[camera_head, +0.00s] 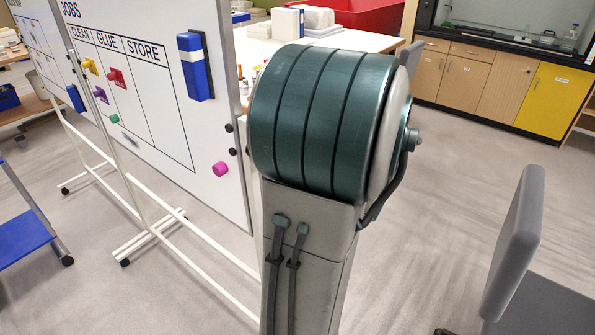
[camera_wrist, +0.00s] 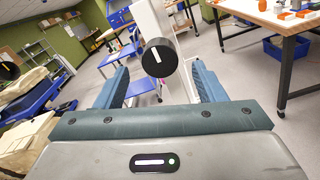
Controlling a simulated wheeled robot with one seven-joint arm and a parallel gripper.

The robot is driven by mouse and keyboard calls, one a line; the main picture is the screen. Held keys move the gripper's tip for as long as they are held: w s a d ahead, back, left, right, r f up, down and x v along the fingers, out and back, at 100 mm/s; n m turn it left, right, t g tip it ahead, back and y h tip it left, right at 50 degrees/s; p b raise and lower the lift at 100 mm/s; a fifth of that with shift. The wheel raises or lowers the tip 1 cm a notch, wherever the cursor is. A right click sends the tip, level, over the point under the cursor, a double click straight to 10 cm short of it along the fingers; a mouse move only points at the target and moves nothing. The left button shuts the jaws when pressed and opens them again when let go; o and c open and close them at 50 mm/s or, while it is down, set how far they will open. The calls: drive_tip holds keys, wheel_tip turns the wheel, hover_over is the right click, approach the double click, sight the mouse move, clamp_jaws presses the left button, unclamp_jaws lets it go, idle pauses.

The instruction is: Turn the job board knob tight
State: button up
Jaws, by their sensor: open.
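The job board (camera_head: 150,110) is a white board headed JOBS, with CLEAN, GLUE and STORE columns, on a white wheeled frame. In the wrist view a round black knob (camera_wrist: 158,58) with a short white mark sits on a white post. The mark is close to upright, leaning slightly. My gripper (camera_wrist: 160,70) is open, with one blue-green finger on each side of the knob. Clear gaps show between the knob and both fingers, so neither seems to touch it. In the head view my arm fills the middle, and my gripper is not visible there.
Colored magnets and a blue eraser (camera_head: 195,66) are on the board. A white-topped table (camera_head: 350,40) stands behind it. A grey chair (camera_head: 515,240) is at the right. Another black round thing (camera_wrist: 8,70) is cut off at the wrist view's left edge.

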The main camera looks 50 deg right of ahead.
drive_tip(key=s, duration=0.6)
drive_tip(key=shift+d+b, duration=0.2)
drive_tip(key=shift+b, duration=0.2)
drive_tip(key=w+a+f+n+g+y, duration=0.2)
drive_tip(key=a+n+g+y, duration=0.2)
drive_tip(key=a+n, duration=0.4)
drive_tip(key=w+a+f+n+g+y, duration=0.25)
drive_tip(key=a+n+g, duration=0.25)
drive_tip(key=a, duration=0.5)
drive_tip(key=s+a+f+n+g+h, duration=0.1)
drive_tip(key=a+n+h, duration=0.3)
drive_tip(key=n, duration=0.9)
drive_tip(key=s+a+f+n+g+h, duration=0.1)
drive_tip(key=s+a+n+g+h, duration=0.2)
drive_tip(key=n, duration=0.9)
drive_tip(key=shift+s+a+n+g+h, duration=0.4)
drive_tip(key=shift+a+g, duration=0.4)
drive_tip(key=shift+a, duration=0.3)
